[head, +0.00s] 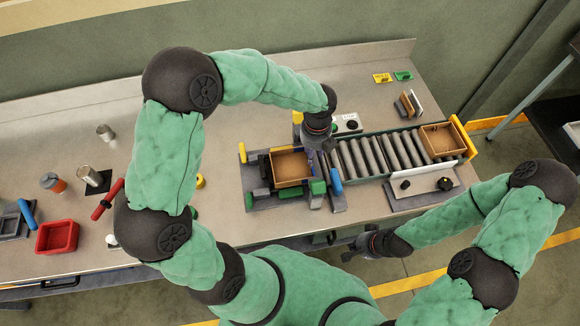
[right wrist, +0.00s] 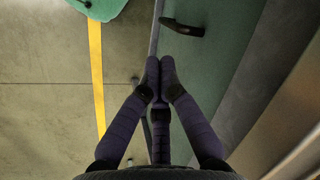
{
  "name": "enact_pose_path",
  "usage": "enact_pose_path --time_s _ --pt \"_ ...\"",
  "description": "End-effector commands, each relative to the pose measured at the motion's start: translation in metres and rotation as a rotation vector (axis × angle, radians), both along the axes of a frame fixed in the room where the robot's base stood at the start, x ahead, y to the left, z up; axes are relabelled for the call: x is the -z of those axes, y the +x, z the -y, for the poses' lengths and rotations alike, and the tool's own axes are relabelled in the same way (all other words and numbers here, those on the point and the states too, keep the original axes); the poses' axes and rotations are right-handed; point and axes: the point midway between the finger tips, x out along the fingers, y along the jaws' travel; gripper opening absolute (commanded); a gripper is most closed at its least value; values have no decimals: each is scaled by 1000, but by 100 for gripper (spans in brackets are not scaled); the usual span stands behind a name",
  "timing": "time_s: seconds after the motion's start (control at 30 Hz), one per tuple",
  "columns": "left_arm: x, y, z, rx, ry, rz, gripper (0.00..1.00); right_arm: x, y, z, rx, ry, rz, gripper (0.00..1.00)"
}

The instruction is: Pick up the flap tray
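Two brown open trays are in the head view, and I cannot tell which one is the flap tray. One brown tray (head: 290,167) sits in the dark fixture at the left end of the roller conveyor (head: 373,155). The other brown tray (head: 442,134) sits at the conveyor's right end. My left gripper (head: 322,150) points down just right of the left tray; its fingers are small and partly hidden, so their opening is unclear. My right gripper (head: 350,252) is off the table's front edge, away from both trays. In the right wrist view its fingertips (right wrist: 160,72) meet with nothing between them.
A red bin (head: 57,237), metal cylinders (head: 88,174) and a red-handled tool (head: 108,199) lie on the left of the table. A white panel with a knob (head: 425,187) lies before the conveyor. Upright plates (head: 407,104) stand behind it.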

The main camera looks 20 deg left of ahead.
Motion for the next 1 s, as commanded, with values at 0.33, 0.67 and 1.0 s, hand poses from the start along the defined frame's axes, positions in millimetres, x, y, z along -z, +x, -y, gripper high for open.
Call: enact_pose_path --time_s 0.33,0.67,1.0 --pt "23 -2 -1 -1 0 -2 37 4 0 0 -1 0 0 0" --pt "63 -4 -2 -1 -1 -1 37 12 0 0 -1 0 0 0" --pt "63 -4 -2 -1 -1 1 3 11 0 0 -1 0 0 0"
